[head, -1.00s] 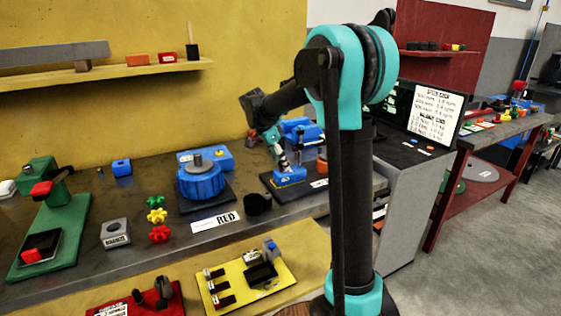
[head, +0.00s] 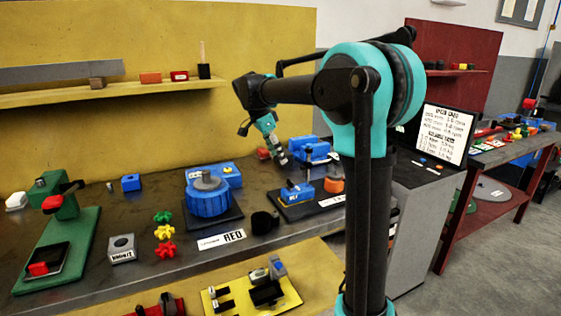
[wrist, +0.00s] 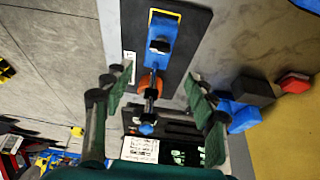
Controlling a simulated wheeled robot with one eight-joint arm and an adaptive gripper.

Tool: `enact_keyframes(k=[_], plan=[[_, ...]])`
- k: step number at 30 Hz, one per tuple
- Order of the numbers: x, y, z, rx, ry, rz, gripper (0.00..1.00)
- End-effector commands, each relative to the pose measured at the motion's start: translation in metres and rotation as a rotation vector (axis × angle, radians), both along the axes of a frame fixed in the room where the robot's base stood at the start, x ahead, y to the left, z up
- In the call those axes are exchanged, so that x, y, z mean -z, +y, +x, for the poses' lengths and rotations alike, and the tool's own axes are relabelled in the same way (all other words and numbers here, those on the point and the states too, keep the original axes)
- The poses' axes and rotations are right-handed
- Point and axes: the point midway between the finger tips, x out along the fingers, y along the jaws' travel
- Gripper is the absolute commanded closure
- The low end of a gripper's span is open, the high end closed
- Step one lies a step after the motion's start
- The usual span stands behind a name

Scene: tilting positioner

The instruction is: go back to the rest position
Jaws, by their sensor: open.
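My gripper (head: 277,152) hangs above the bench at the end of my raised teal and black arm, tilted downward. In the wrist view my gripper (wrist: 158,88) shows two green fingers spread wide apart with nothing held between them. Below it, a blue fixture (head: 297,192) stands on a black plate, with an orange part (head: 334,184) beside it. The wrist view also shows the blue fixture (wrist: 163,42), and the orange part (wrist: 149,84) lies partly hidden behind a dark rod.
Blue blocks (head: 314,150) sit behind the fixture. A green stand (head: 72,240) is at the left. A screen (head: 443,134) stands right of my arm. Air above the bench looks clear.

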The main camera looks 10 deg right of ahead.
Motion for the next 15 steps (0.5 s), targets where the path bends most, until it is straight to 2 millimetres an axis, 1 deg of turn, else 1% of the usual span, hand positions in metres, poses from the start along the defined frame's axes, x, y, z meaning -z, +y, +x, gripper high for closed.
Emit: enact_keyframes(k=[11,14,15], plan=[[0.000,-0.001,-0.002,-0.007,0.001,0.002,0.43],[0.012,-0.010,-0.012,-0.060,0.016,0.015,0.43],[0.020,-0.015,-0.020,-0.099,0.027,0.024,0.43]])
